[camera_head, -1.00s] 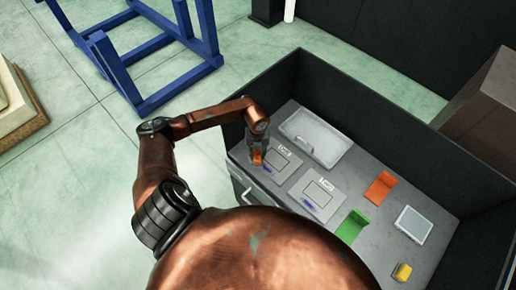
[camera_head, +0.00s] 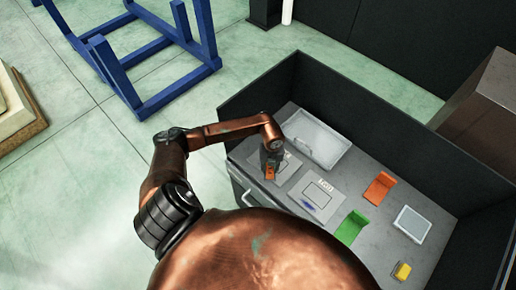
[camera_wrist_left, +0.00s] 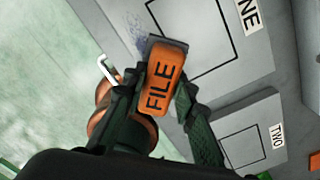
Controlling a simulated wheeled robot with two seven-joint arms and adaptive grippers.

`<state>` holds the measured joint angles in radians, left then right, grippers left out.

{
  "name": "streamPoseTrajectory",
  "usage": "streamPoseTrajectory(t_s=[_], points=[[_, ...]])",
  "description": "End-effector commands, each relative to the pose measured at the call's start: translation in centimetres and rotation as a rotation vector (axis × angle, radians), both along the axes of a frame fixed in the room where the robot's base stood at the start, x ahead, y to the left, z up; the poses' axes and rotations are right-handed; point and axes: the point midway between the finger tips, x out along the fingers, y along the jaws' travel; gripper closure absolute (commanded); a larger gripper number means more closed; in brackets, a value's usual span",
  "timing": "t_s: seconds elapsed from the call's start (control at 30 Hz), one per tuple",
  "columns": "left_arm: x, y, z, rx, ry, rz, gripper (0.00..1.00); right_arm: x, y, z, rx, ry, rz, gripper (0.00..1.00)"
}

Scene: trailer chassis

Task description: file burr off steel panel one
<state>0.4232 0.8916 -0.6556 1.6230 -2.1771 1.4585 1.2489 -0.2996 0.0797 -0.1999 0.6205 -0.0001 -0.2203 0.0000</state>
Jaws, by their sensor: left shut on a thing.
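My left gripper (camera_head: 270,170) is shut on an orange block marked FILE (camera_wrist_left: 160,82), which also shows as a small orange patch in the head view (camera_head: 270,172). Steel panel one (camera_wrist_left: 215,68), a flat grey plate with a black outline and a label ending in "NE", lies under the file's front end. In the head view the gripper partly covers panel one (camera_head: 292,168). A dark bluish burr mark (camera_wrist_left: 137,32) shows on the panel beside the file's dark tip. I cannot tell whether the file touches the panel. My right gripper is not in view.
Panel two (camera_head: 318,196), with a bluish mark, lies beside panel one. A grey tray (camera_head: 316,136), orange holder (camera_head: 380,187), green holder (camera_head: 351,227), pale box (camera_head: 412,223) and yellow block (camera_head: 402,271) share the bench. Dark walls (camera_head: 350,105) stand behind.

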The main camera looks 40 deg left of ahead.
Motion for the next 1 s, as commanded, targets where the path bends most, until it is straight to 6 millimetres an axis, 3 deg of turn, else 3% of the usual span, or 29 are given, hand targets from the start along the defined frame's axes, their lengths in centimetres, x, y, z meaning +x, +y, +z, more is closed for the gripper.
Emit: streamPoseTrajectory(t_s=[0.37,1.0], points=[[-0.5,-2.9,0.0,-0.001,0.0,0.013,0.97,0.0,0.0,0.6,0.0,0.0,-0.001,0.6],[0.3,2.0,-0.1,0.003,0.0,-0.003,0.97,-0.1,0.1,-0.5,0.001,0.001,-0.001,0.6]])
